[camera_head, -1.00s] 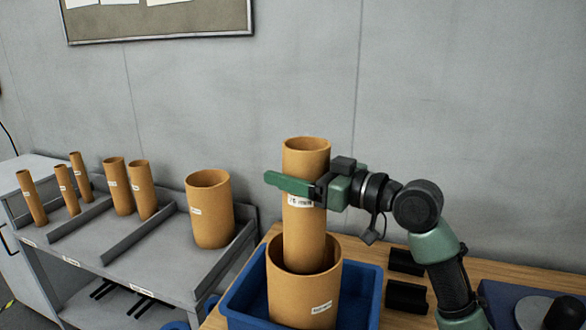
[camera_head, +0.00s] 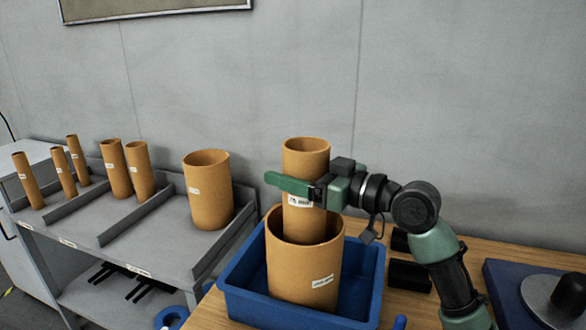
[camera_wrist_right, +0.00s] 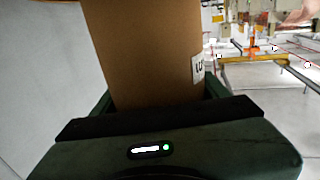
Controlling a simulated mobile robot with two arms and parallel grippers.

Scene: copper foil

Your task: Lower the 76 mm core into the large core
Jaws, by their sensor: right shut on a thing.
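The 76 mm core (camera_head: 305,222) is an upright brown cardboard tube with a white label. Its lower part is inside the large core (camera_head: 303,275), a wider upright tube standing in the blue tray (camera_head: 250,308). The lower end is hidden by the large core's wall. My right gripper (camera_head: 292,184) is shut on the 76 mm core near its upper part, above the large core's rim. In the right wrist view the held core (camera_wrist_right: 150,55) fills the space between the fingers, with a label at its right edge. My left gripper is not in view.
A grey shelf (camera_head: 170,240) at the left holds several slim tubes and one wide core (camera_head: 208,190) between dividers. Black blocks (camera_head: 410,275) lie right of the tray on the wooden table. A blue base with a grey disc (camera_head: 545,297) sits at far right.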

